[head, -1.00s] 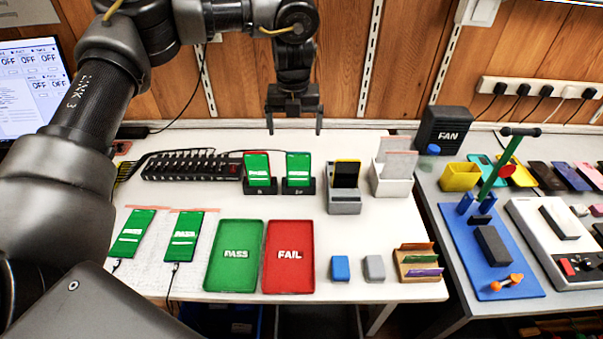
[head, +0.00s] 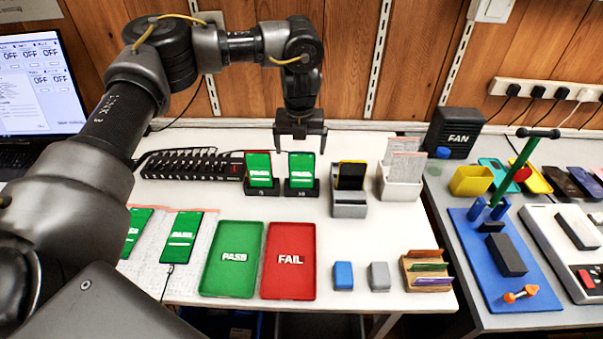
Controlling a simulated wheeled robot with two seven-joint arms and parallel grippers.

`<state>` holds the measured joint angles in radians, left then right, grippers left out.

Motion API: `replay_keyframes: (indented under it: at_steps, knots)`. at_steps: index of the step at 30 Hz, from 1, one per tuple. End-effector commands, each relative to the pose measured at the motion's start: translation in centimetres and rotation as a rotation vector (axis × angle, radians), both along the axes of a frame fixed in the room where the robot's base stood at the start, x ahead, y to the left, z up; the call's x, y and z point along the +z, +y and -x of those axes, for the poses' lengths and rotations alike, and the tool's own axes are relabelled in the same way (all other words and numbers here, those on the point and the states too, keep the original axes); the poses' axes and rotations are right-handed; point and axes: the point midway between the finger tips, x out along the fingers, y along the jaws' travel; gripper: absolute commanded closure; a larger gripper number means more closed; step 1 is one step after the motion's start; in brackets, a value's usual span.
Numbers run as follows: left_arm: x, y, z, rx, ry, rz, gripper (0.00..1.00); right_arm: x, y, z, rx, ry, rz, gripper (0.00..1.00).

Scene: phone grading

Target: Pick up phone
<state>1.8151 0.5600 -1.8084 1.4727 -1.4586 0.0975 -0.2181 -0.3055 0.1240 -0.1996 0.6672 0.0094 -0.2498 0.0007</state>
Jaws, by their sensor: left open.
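Two phones with green screens lie on the mat at the left, one phone (head: 182,238) in full view and another phone (head: 137,226) partly behind my arm. Two more green-screen phones, the left one (head: 258,167) and the right one (head: 301,166), stand tilted back in dark stands. A dark phone with a yellow edge (head: 351,176) stands in a grey holder (head: 349,208). My left gripper (head: 300,150) is open and empty, pointing down just above and behind the right stand's phone. My right gripper is not in view.
A green PASS tray (head: 233,283) and a red FAIL tray (head: 289,286) lie in front. A black multi-port hub (head: 190,166) with cables is at the back left. A white box (head: 400,188) stands right of the grey holder. A black FAN box (head: 452,133) is farther right.

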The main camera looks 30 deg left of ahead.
Motion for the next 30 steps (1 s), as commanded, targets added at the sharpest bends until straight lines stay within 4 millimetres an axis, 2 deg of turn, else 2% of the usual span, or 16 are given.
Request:
replay_keyframes:
  at_steps: [10,15,20,30]
  knots:
    - [-4.3,0.0,-0.8,0.000,0.003,-0.002,0.07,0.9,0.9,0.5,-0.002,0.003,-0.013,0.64]
    - [-5.1,0.0,-0.9,0.000,0.000,-0.001,0.07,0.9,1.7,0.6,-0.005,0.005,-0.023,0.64]
    - [-5.1,0.0,-0.9,0.000,0.000,-0.001,0.07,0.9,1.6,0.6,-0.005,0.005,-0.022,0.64]
    - [-5.1,0.0,-0.9,-0.001,0.000,-0.001,0.50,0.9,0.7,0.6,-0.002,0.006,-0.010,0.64]
